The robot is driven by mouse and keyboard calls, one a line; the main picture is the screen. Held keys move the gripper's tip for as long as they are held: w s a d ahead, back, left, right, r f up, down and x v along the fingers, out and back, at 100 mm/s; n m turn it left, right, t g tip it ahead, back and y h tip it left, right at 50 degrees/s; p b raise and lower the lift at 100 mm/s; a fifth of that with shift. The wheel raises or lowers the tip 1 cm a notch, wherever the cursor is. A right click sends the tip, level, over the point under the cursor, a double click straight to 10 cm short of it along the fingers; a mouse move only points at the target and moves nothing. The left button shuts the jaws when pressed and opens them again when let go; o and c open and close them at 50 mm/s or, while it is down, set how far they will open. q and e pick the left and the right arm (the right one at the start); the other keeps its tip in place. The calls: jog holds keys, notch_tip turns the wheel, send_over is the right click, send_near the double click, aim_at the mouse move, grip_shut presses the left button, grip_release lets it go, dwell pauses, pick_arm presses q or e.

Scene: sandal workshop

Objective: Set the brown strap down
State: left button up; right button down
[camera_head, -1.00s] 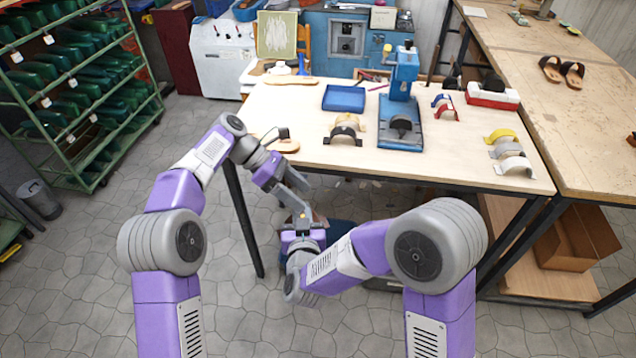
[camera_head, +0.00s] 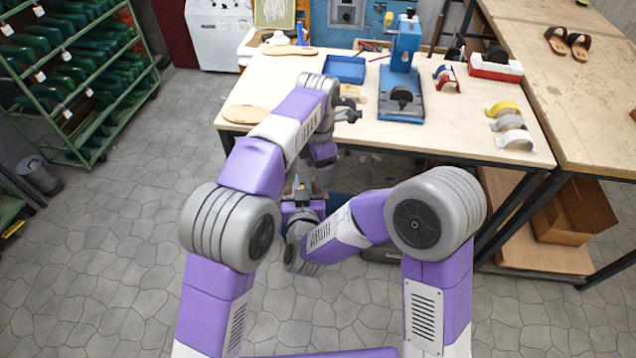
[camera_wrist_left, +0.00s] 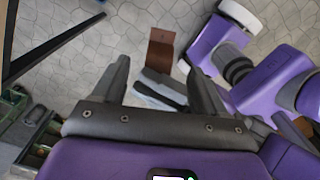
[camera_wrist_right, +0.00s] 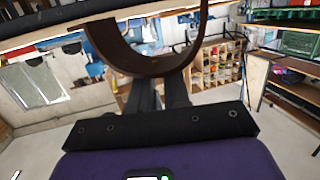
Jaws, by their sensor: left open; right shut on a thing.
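The brown strap (camera_wrist_right: 150,62) is a curved band, held in my right gripper (camera_wrist_right: 158,84), which is shut on it. It also shows in the left wrist view (camera_wrist_left: 161,54), where the right gripper's grey fingers (camera_wrist_left: 162,90) meet its lower end. In the head view my right gripper (camera_head: 300,190) is low, in front of the table's near edge; I cannot make out the strap there. My left gripper (camera_wrist_left: 152,72) is open and empty, with the strap beyond its spread fingers. In the head view the left arm hides much of it.
The worktable (camera_head: 300,76) carries a wooden sole (camera_head: 246,114), a blue tray (camera_head: 344,70), a blue press (camera_head: 402,92) and yellow (camera_head: 502,107), grey (camera_head: 508,122) and white (camera_head: 515,138) straps. The left arm covers part of the table's front. Bare tabletop lies right of the press.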

pick_arm(q)
notch_tip(320, 180, down, 8)
jog(key=shift+r, duration=0.2)
jog(key=c, duration=0.9)
jog(key=shift+c, duration=1.1)
pick_arm(e)
jog(key=c, duration=1.4)
grip_release()
jog(key=o, duration=0.4)
pick_arm(q)
jog(key=shift+a, duration=0.1)
pick_arm(e)
jog(key=shift+d, duration=0.15)
